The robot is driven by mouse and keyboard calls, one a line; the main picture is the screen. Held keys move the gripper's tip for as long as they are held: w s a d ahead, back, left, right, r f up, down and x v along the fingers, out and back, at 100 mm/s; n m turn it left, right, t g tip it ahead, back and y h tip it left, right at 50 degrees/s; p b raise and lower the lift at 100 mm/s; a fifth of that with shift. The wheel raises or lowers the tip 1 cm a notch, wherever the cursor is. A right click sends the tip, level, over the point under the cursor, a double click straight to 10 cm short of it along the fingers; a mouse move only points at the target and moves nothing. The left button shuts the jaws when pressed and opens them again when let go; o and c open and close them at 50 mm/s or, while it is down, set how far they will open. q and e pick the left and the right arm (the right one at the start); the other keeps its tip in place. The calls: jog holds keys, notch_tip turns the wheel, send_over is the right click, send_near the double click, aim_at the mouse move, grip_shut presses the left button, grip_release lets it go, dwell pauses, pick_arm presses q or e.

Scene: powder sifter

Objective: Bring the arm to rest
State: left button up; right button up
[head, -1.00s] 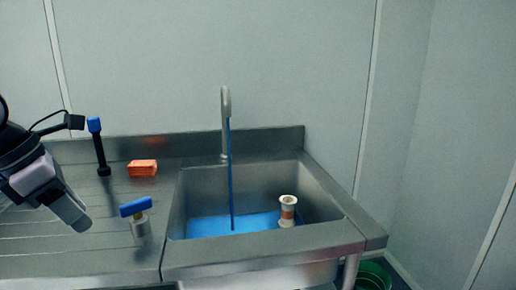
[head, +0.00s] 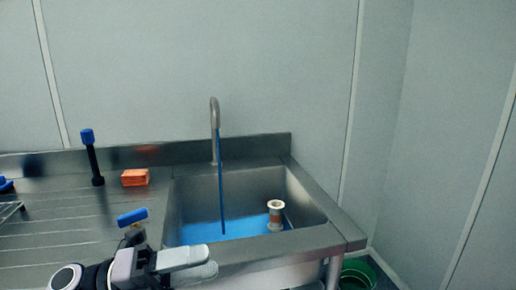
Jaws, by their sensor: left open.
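My left gripper (head: 208,265) is at the bottom of the head view, at the front of the counter and left of the sink's front edge. Its grey fingers point right, and it is open with nothing seen between them. A blue-handled valve (head: 132,217) stands just behind it, its lower part partly hidden by the gripper. I cannot tell whether they touch. My right gripper is not in view.
A blue stream (head: 222,190) runs from the faucet (head: 214,125) into the sink (head: 315,228). A white and brown spool-shaped part (head: 275,215) stands in the sink. An orange block (head: 135,177) and a black post with a blue top (head: 93,160) stand on the counter. A green bin (head: 357,275) is below right.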

pick_arm(q)
jog(key=a+f+n+t+y+p, duration=0.2)
jog(key=a+f+n+t+y, duration=0.35)
jog(key=n, duration=0.85)
jog(key=a+f+n+t+y+p, duration=0.1)
jog(key=a+f+n+t+y, duration=0.1)
jog(key=f+n+t+y, duration=0.85)
jog(key=s+a+f+n+g+y+p, duration=0.1)
jog(key=s+a+f+n+g, duration=0.2)
jog(key=s+f+n+g, duration=0.5)
jog(key=s+f+n, duration=0.3)
jog(key=s+f, duration=0.2)
jog(key=f, duration=0.1)
jog(key=shift+s+g+y+p, duration=0.2)
jog(key=shift+g+y+p, duration=0.1)
jog(key=shift+g+p, duration=0.1)
